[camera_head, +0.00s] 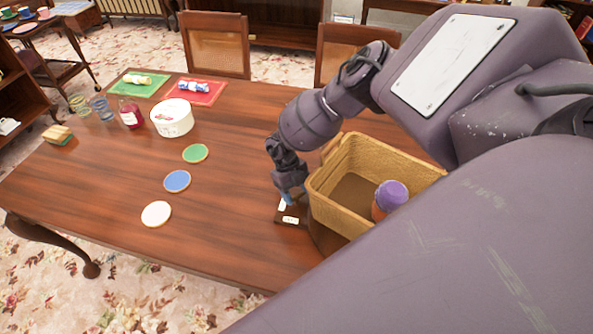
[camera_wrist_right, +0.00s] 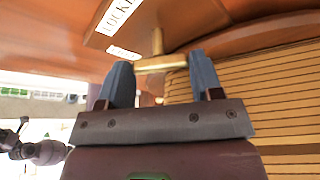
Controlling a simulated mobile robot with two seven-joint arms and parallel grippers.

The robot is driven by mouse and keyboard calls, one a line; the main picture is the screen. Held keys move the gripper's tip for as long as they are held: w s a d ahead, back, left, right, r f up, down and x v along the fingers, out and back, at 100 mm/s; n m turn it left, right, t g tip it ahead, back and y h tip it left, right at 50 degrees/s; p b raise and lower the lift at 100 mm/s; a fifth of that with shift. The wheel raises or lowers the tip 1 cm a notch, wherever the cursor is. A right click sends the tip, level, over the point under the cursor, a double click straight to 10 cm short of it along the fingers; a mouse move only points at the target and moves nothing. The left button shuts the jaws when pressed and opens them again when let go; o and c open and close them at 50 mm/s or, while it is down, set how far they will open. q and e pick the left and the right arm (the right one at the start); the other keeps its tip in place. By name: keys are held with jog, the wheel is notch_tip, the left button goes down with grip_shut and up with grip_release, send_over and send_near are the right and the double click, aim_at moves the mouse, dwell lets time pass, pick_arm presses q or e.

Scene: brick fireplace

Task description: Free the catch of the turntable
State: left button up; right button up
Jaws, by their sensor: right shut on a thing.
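My right gripper (camera_head: 288,196) reaches down to a small dark wooden block (camera_head: 283,218) on the table, beside the wicker basket. In the right wrist view, my right gripper (camera_wrist_right: 160,62) is shut on the brass catch lever (camera_wrist_right: 157,44), its crossbar between the blue fingertips. A white label reading "LOCKED" (camera_wrist_right: 118,15), cut off at the frame edge, and a second label (camera_wrist_right: 123,52) are on the block. A curved wooden rim (camera_wrist_right: 240,38) beside the lever appears to be the turntable; the basket and arm hide most of it in the head view. My left gripper is out of view.
The wicker basket (camera_head: 345,150) holds a purple-capped orange container (camera_head: 388,200). White, blue and green discs (camera_head: 177,181) lie left of the gripper. A white tub (camera_head: 172,118), red bottle (camera_head: 130,114) and rolled cloths on mats stand farther back. The table's front left is clear.

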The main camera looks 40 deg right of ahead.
jog(key=n+h, duration=0.1)
jog(key=n, duration=0.2)
jog(key=shift+w+r+n+t, duration=0.1)
jog(key=shift+n+t, duration=0.2)
jog(key=shift+a+n+t+h, duration=0.15)
jog(key=shift+n+h, duration=0.2)
jog(key=shift+n, duration=0.55)
jog(key=shift+n+t+h, duration=0.15)
jog(key=shift+n+h, duration=0.2)
jog(key=shift+n, duration=0.55)
jog(key=o, duration=0.6)
jog(key=shift+o, duration=0.2)
jog(key=v, duration=1)
jog(key=shift+a+r+b, duration=0.2)
jog(key=shift+r+b, duration=0.1)
jog(key=shift+r, duration=0.05)
